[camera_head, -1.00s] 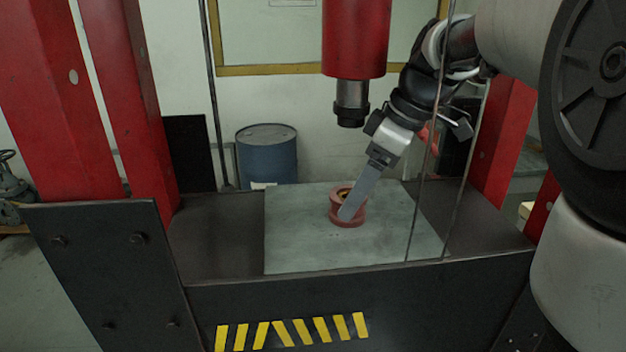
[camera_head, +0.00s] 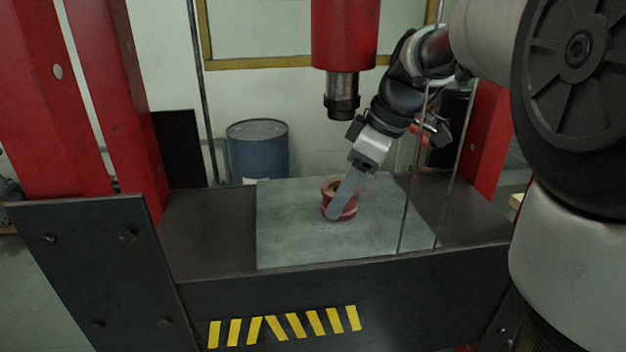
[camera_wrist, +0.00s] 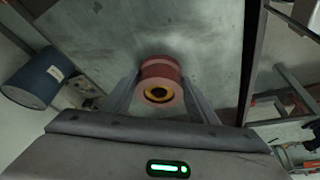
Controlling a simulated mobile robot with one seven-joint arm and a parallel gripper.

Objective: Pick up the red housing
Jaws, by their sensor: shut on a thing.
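The red housing (camera_head: 345,199) is a short, round, flanged part over the grey metal plate of the press. It also shows in the wrist view (camera_wrist: 160,72), with a yellow ring around a dark hole facing the camera. My gripper (camera_head: 341,203) reaches down from the upper right, and one long flat finger covers part of the housing. In the wrist view, my two fingers lie one on each side of the housing, shut on it. The housing looks slightly tilted. I cannot tell whether its underside touches the plate.
The red press ram (camera_head: 345,35) with its dark tip hangs above the grey plate (camera_head: 290,235). Thin vertical rods (camera_head: 415,190) stand at the plate's right. Red posts (camera_head: 115,100) flank the left side. A blue drum (camera_head: 258,150) stands behind.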

